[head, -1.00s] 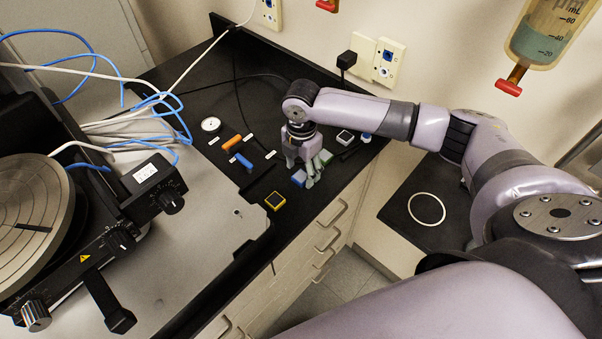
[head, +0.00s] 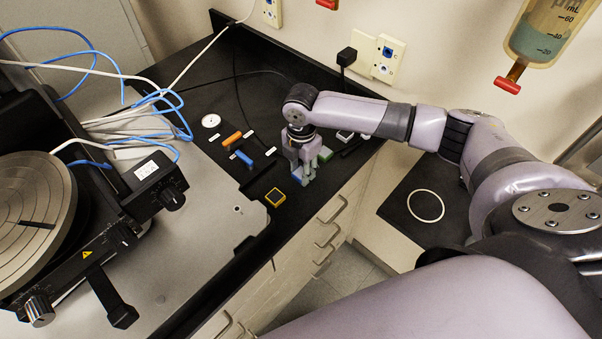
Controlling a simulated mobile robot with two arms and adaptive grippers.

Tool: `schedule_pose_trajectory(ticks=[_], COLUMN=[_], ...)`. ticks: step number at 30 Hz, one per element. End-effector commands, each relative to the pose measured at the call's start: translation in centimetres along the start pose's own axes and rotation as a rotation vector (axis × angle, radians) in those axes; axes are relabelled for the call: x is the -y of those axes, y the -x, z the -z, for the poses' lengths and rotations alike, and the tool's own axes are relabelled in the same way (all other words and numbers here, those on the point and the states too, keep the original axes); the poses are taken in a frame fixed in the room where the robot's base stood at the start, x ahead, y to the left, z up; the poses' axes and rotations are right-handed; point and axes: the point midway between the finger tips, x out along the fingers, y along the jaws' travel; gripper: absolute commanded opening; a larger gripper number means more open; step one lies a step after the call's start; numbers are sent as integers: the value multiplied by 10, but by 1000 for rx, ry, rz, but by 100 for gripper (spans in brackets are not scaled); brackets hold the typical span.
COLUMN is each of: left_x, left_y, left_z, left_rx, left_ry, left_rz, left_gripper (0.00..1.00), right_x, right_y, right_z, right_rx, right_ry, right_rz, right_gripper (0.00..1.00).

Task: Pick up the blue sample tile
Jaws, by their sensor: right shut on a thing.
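The blue sample tile (head: 298,178) is near the front edge of the black bench, partly hidden by my right gripper. My right gripper (head: 303,174) points down and its fingers are closed around the tile. The tile is at or very near the bench surface; I cannot tell if it is lifted. My left gripper is out of view.
A green tile (head: 325,154) is close to the right of the gripper. A yellow-rimmed tile (head: 275,197) is at the front left, and a white-topped tile (head: 345,135) is behind right. Orange (head: 232,139) and blue (head: 244,159) handled items lie to the left.

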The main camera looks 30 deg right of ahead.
Motion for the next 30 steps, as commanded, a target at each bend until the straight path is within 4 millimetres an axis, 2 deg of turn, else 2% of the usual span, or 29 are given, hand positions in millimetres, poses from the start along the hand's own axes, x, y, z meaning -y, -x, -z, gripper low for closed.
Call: schedule_pose_trajectory(ticks=[10, 16, 20, 30], left_x=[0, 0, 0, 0], left_y=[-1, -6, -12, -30], left_z=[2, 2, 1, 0], left_rx=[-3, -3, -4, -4], left_ry=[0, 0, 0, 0], left_rz=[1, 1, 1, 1], left_gripper=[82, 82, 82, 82], right_x=[0, -2, -2, -2], right_y=[2, 20, 44, 136], right_z=[0, 0, -1, 0], right_rx=[0, 1, 2, 0], right_ry=[0, 0, 0, 0], right_rz=[-1, -4, -6, -7], right_gripper=[12, 12, 12, 12])
